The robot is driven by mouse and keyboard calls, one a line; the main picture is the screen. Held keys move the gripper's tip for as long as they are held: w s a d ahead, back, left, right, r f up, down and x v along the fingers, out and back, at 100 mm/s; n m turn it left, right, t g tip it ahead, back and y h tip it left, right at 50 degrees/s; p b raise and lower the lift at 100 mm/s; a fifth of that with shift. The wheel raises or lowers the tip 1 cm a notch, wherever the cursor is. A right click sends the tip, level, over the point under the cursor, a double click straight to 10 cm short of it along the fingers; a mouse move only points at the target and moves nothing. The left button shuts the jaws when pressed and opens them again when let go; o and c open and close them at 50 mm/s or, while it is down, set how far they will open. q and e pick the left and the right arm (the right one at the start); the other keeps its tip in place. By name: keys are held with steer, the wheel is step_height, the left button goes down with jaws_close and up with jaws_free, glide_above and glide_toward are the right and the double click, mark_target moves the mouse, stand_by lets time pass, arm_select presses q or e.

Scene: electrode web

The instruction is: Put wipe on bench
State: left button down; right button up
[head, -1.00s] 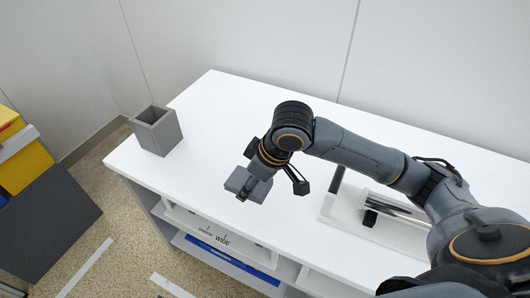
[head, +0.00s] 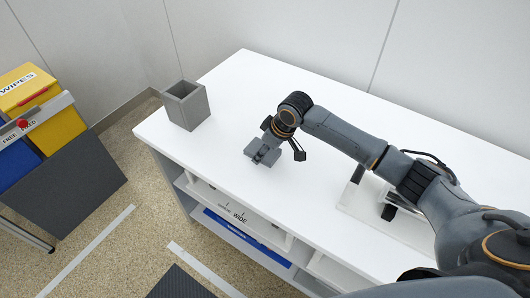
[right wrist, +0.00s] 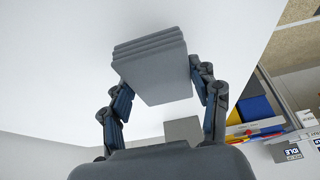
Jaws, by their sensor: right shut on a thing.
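The wipe (right wrist: 155,70) is a grey, folded, layered pad between the fingers of my right gripper (right wrist: 165,95) in the right wrist view. In the head view, my right gripper (head: 264,148) hangs over the white bench (head: 330,180), near its front edge, with the grey wipe (head: 257,154) at its tip. It is shut on the wipe. I cannot tell whether the wipe touches the bench top or is just above it. My left gripper is not in view.
A grey open-topped box (head: 188,106) stands at the bench's left end. A white tray (head: 357,206) with dark and metal parts lies partly behind my right arm. Shelves with a "WIDE" label sit below the front edge. A yellow "WIPES" box (head: 30,88) is at far left. The middle bench top is clear.

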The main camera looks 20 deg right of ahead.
steer(key=shift+f, duration=0.85)
steer(key=shift+f, duration=0.15)
steer(key=o, duration=1)
steer(key=v, duration=1.2)
